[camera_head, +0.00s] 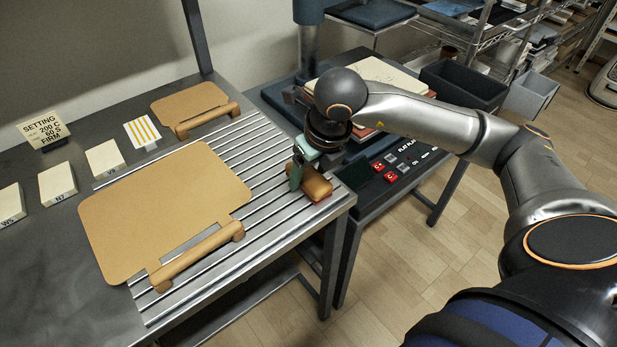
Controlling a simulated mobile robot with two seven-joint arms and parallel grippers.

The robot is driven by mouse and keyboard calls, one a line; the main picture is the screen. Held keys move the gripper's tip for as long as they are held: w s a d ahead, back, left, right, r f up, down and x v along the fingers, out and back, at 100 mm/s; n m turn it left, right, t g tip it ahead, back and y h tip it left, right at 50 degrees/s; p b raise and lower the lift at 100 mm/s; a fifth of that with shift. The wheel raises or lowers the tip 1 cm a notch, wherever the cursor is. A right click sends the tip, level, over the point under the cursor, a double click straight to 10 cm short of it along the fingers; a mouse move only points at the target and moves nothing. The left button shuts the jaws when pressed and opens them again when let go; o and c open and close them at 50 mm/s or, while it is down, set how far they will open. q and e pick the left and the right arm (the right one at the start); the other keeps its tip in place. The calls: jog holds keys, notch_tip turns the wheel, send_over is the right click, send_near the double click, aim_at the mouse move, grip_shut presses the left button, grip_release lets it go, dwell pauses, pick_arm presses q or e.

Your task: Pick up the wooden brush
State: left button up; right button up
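The wooden brush (317,186) is a small orange-brown block with a reddish lower edge, at the right front corner of the ribbed metal table. My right gripper (305,172) points down right at it, and one green-grey finger shows against its left side. The other finger is hidden, so I cannot tell whether the gripper is shut on the brush. I also cannot tell whether the brush touches the table. My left gripper is not in view.
A large tan board (165,205) with a wooden handle (195,257) and a smaller tan board (188,104) lie on the table. Several pale labelled blocks (57,183) and a setting sign (43,130) stand at left. A press bench (395,165) with red buttons is beside the table.

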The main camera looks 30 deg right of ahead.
aim_at(310, 175)
grip_shut()
dwell(0.3)
jog(key=shift+r, duration=0.1)
jog(key=shift+r+p, duration=0.3)
jog(key=shift+p, duration=0.3)
notch_tip(310, 175, up, 3)
jog(key=shift+w+r, duration=0.1)
jog(key=s+r+b, duration=0.2)
jog(key=s+r, duration=0.2)
jog(key=s, duration=0.3)
jog(key=s+a+r+b, duration=0.1)
jog(key=s+r+b, duration=0.1)
jog(key=s+r, duration=0.3)
jog(key=shift+s+a+r, duration=0.2)
jog(key=shift+s+r, duration=0.05)
jog(key=shift+s, duration=0.8)
